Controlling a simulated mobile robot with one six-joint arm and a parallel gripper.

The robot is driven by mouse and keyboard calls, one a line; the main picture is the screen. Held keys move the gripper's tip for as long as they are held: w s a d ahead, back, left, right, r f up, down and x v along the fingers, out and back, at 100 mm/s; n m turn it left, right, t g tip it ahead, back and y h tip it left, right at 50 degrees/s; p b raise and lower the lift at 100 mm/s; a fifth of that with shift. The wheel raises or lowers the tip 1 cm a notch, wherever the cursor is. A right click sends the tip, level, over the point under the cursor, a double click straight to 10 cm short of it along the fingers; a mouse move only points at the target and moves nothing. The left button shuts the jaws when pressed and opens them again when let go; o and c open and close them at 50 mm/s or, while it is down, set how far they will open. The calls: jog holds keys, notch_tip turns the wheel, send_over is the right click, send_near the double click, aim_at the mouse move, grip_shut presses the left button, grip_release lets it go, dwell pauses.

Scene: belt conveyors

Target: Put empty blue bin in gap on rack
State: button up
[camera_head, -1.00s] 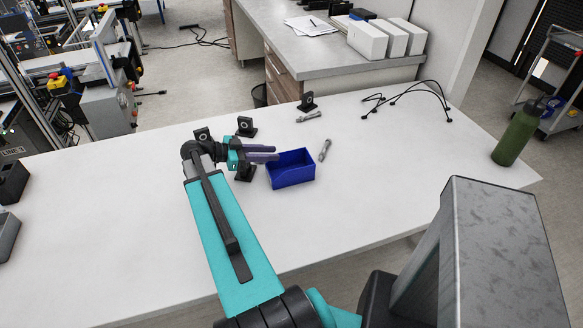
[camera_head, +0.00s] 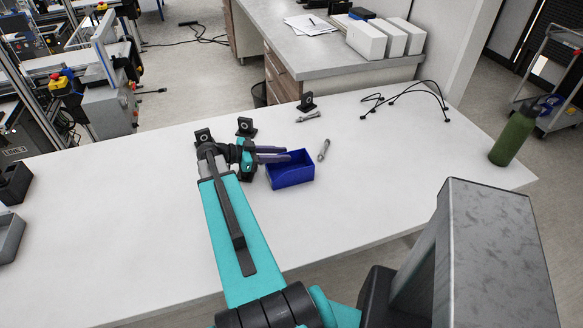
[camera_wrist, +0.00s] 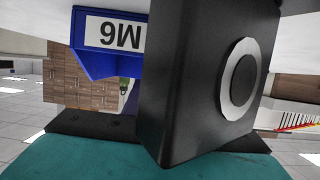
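The blue bin (camera_head: 291,175) stands upright on the white table, and its visible inside looks empty. In the wrist view the bin (camera_wrist: 97,62) is at upper left, with an upside-down M6 label. My gripper (camera_head: 286,154) is at the bin's back left, its two dark purple fingers apart and reaching over or beside the rim. I cannot tell whether they touch it. A black block with a ring (camera_wrist: 212,80) hides much of the wrist view, including the fingers' grip area. No rack with a gap can be made out.
Black mounts (camera_head: 246,127) stand close around my gripper, with another mount (camera_head: 306,103) farther back. Bolts (camera_head: 324,150) lie right of the bin. A green bottle (camera_head: 512,138) and a black cable (camera_head: 410,96) are farther right. The table's front middle is clear.

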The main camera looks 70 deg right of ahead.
jog(key=shift+p+x, duration=0.3)
jog(key=shift+x, duration=0.8)
grip_shut()
